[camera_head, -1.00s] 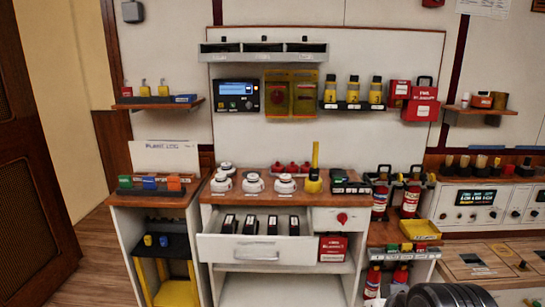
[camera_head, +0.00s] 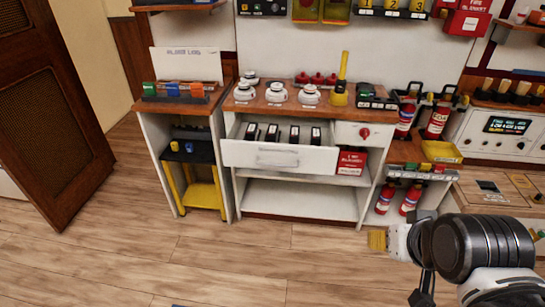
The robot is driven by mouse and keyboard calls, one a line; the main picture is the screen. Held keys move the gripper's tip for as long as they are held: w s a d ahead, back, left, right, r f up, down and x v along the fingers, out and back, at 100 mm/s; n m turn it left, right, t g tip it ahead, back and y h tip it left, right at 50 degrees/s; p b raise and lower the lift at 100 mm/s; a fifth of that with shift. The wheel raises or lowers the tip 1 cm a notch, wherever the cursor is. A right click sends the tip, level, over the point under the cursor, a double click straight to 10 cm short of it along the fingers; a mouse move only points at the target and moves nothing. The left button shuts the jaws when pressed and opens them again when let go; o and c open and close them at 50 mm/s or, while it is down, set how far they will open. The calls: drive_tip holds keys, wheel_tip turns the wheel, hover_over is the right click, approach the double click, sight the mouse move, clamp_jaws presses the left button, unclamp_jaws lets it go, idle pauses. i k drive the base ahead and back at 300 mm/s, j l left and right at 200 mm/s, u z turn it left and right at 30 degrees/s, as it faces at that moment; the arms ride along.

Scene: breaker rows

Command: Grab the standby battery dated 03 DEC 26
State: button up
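Several black batteries with pale labels stand in a row in the open white drawer (camera_head: 282,157) under the wooden counter. They include a leftmost one (camera_head: 252,131), a second one (camera_head: 271,133), a third one (camera_head: 294,135) and a rightmost one (camera_head: 316,136). The dates on their labels are too small to read, so I cannot tell which is dated 03 DEC 26. My arm shows at the lower right, well in front of the drawer and to its right. No gripper fingertips can be made out there.
Smoke detectors (camera_head: 276,93) and a yellow torch-like item (camera_head: 339,92) stand on the counter above the drawer. Fire extinguishers (camera_head: 438,122) stand to the right. A yellow step stool (camera_head: 203,194) is in the left cabinet.

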sight(272, 132)
drive_tip(key=i+j, duration=0.45)
drive_tip(key=j, duration=0.15)
drive_tip(key=i+j, duration=0.95)
drive_tip(key=j, duration=0.2)
drive_tip(key=i+l+z, duration=0.1)
drive_tip(key=z, duration=0.45)
drive_tip(key=l, duration=0.1)
